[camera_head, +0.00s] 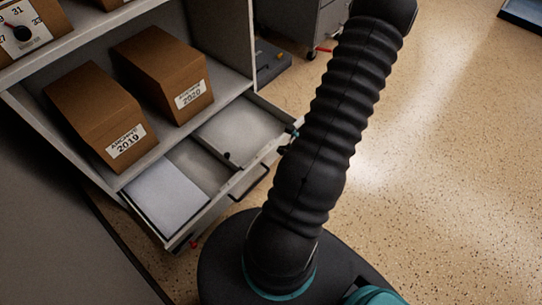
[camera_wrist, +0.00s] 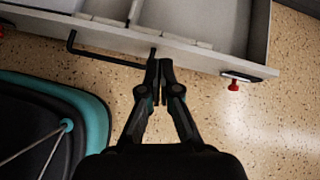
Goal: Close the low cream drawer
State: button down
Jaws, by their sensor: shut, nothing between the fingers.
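The low cream drawer (camera_head: 212,215) is pulled out from the bottom of the shelf unit in the head view. It holds pale flat contents and has a dark bar handle on its front. In the wrist view the drawer front (camera_wrist: 205,57) runs across the top, with the dark handle (camera_wrist: 105,50) at upper left. My gripper (camera_wrist: 160,64) is shut and empty. Its fingertips are at the drawer front, just right of the handle; I cannot tell whether they touch it.
Archive boxes (camera_head: 100,117) and (camera_head: 163,72) stand on the shelf above the drawer. A red-tipped piece (camera_wrist: 233,86) shows below the drawer front's right end. A grey cabinet (camera_head: 318,22) stands behind.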

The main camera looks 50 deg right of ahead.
jog(key=s+d+f+m+h, duration=0.1)
jog(key=s+f+m, duration=0.2)
jog(key=s+f, duration=0.15)
send_near(266, 156)
jog(key=x, duration=0.3)
jog(key=s+f+x, duration=0.1)
jog(key=x, duration=0.1)
jog(key=shift+w+f, duration=0.15)
jog(key=shift+w, duration=0.1)
jog(key=shift+w+p, duration=0.3)
jog(key=shift+w, duration=0.4)
jog(key=shift+w, duration=0.1)
